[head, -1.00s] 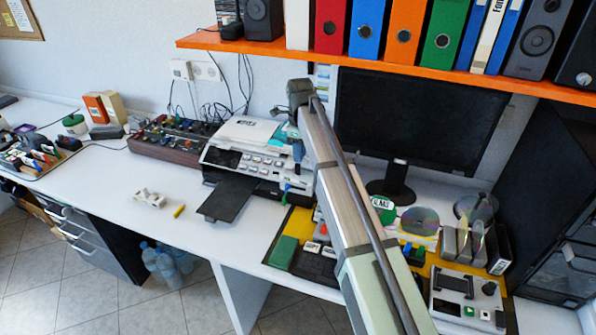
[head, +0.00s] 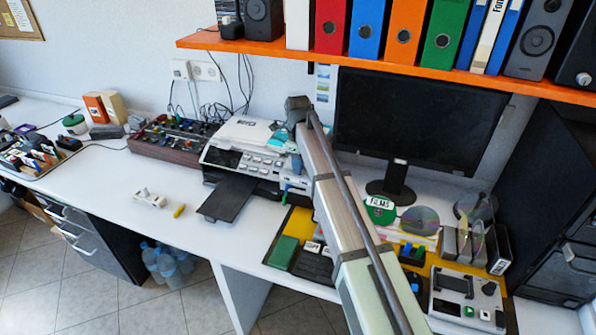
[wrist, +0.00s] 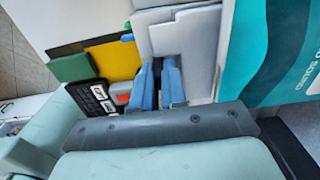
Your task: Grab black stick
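I cannot single out a black stick with certainty in either view. My gripper shows in the wrist view (wrist: 159,68) as two blue fingers with a narrow gap between them. Dark shapes show behind the gap, and I see nothing clearly held. Light grey panels lie just beyond the fingertips. In the head view my arm crosses the desk's middle, its end beside the printer, and the fingers are hard to make out. The arm hides part of the yellow mat (head: 290,226), which also shows in the wrist view (wrist: 112,58).
The printer (head: 243,150) stands to the left of my arm. A monitor (head: 420,115) stands behind, under an orange shelf (head: 270,46). A green block (head: 282,252), discs (head: 420,221) and a grey device (head: 467,297) crowd the desk's right. The desk's left front is mostly clear.

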